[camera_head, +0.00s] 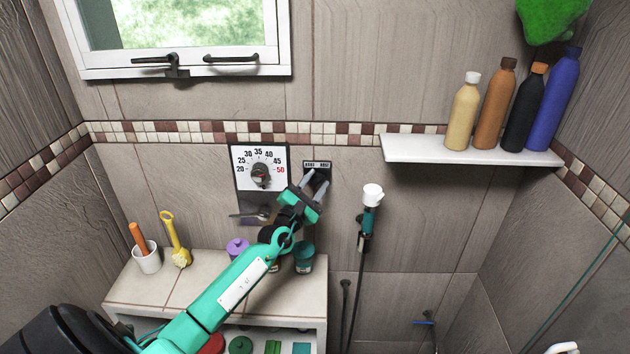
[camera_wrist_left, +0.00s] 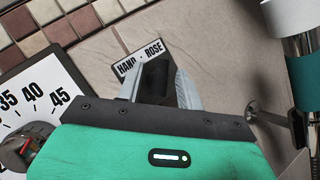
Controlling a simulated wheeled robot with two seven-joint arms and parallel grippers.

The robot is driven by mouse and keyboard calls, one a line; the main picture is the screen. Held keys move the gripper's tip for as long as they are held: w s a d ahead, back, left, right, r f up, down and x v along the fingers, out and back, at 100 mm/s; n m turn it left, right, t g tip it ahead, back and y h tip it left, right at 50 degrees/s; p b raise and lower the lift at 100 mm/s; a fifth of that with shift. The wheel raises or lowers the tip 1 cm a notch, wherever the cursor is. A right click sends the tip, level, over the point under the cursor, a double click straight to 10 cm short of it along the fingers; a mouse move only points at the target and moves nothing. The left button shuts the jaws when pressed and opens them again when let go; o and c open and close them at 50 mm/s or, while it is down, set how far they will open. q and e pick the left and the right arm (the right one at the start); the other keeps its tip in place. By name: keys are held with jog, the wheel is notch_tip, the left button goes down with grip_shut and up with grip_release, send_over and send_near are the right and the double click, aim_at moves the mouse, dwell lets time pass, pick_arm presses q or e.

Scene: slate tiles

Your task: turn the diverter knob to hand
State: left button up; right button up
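The diverter's white label (camera_head: 317,164), reading HAND and ROSE, is on the tiled wall right of the temperature dial; it also shows in the left wrist view (camera_wrist_left: 139,58). The dark knob (camera_wrist_left: 154,76) is below the label, mostly hidden by my gripper in the head view. My left gripper (camera_head: 317,181) reaches up to it from below. In the left wrist view its two pale fingers (camera_wrist_left: 158,88) stand apart, one on each side of the knob. I cannot tell whether they touch it. My right gripper is not in view.
The temperature dial (camera_head: 260,169) is close left of my gripper. A hand shower (camera_head: 369,212) hangs to the right. A white shelf (camera_head: 410,149) with several bottles is at upper right. A tiled ledge (camera_head: 190,284) below holds a cup, brush and jars.

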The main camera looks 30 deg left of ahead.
pick_arm(q)
grip_shut()
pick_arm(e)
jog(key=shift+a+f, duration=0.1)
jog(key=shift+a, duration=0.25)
